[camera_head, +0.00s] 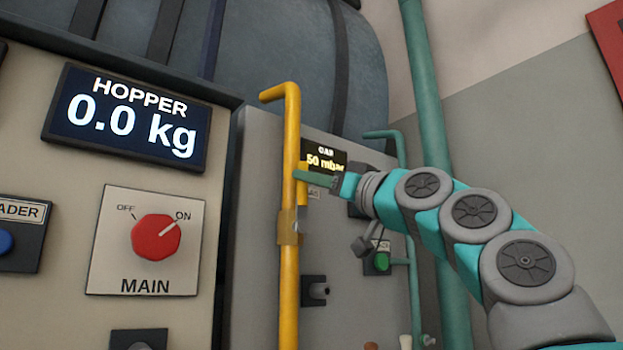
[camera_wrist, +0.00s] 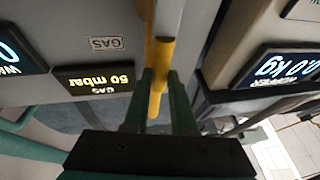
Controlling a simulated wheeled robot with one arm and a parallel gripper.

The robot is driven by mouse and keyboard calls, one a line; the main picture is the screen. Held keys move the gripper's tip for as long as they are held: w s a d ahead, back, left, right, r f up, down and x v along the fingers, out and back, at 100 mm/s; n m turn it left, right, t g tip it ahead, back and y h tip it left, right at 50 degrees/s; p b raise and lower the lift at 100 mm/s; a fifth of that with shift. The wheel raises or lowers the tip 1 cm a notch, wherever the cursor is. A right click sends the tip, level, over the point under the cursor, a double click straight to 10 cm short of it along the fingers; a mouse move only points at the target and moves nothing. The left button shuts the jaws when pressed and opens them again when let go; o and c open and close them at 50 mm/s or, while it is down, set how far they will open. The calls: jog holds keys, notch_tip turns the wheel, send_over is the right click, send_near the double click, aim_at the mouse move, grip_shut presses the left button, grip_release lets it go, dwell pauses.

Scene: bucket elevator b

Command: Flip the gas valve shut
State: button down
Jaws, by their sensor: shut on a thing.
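A yellow gas pipe (camera_head: 290,130) runs upright in front of the grey cabinet in the head view. A brass-coloured valve body (camera_head: 289,228) sits on it. A yellow valve lever (camera_head: 303,192) stands upright, close along the pipe above this body. In the wrist view the lever (camera_wrist: 157,95) runs between the two green fingers. My gripper (camera_head: 300,175) reaches in from the right and is shut on the lever; it also shows in the wrist view (camera_wrist: 160,76). The fingers hide part of the lever in the head view.
A gas display (camera_head: 325,160) reads 50 mbar behind my gripper. A green pipe (camera_head: 425,90) rises on the right. A panel on the left carries the hopper display (camera_head: 125,117), reading 0.0 kg, and a red MAIN knob (camera_head: 156,239) pointing to ON.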

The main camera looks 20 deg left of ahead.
jog(key=shift+d+m, duration=0.1)
jog(key=shift+m, duration=0.2)
jog(key=w+d+f+m+t+h+p, duration=0.1)
jog(key=w+f+m+t+h, duration=0.2)
jog(key=m, duration=0.9)
jog(key=w+d+f+m+t+h+p, duration=0.2)
jog(key=w+f+m+t+h, duration=0.2)
jog(key=m, duration=0.9)
jog(key=shift+d+f+t+h, duration=0.15)
jog(key=shift+f+t+h, duration=0.75)
jog(key=shift+t+h, duration=0.15)
jog(key=shift+f, duration=0.1)
jog(key=c, duration=0.7)
grip_release()
jog(key=shift+s, duration=0.1)
jog(key=shift+c, duration=0.2)
